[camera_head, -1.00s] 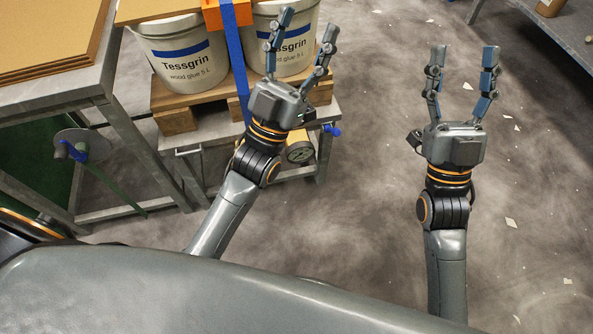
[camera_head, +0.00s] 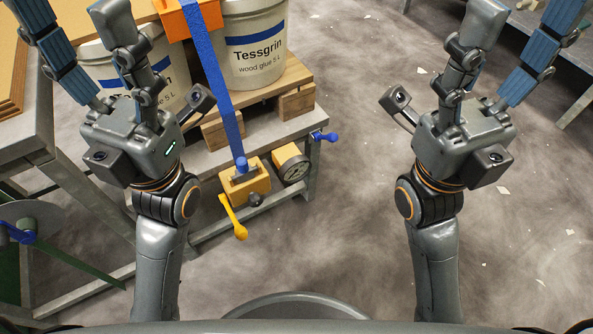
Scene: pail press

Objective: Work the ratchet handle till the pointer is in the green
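The ratchet (camera_head: 246,184) is a yellow-orange block at the front edge of the bench, with a blue strap running into its top. Its yellow handle (camera_head: 236,219) hangs down from the left side. The round gauge (camera_head: 294,170) sits just right of it; its pointer and any green zone are too small to read. My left gripper (camera_head: 82,40) is open and empty, in front of the left pail, left of the ratchet. My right gripper (camera_head: 512,35) is open and empty over the floor on the right. Neither touches the ratchet or handle.
Two white Tessgrin pails (camera_head: 254,45) stand on a wooden pallet (camera_head: 262,90) on a grey bench (camera_head: 312,128). The blue strap (camera_head: 222,90) passes through an orange corner piece (camera_head: 190,18). A blue knob (camera_head: 326,136) sticks out at the bench's right. Floor between my arms is clear.

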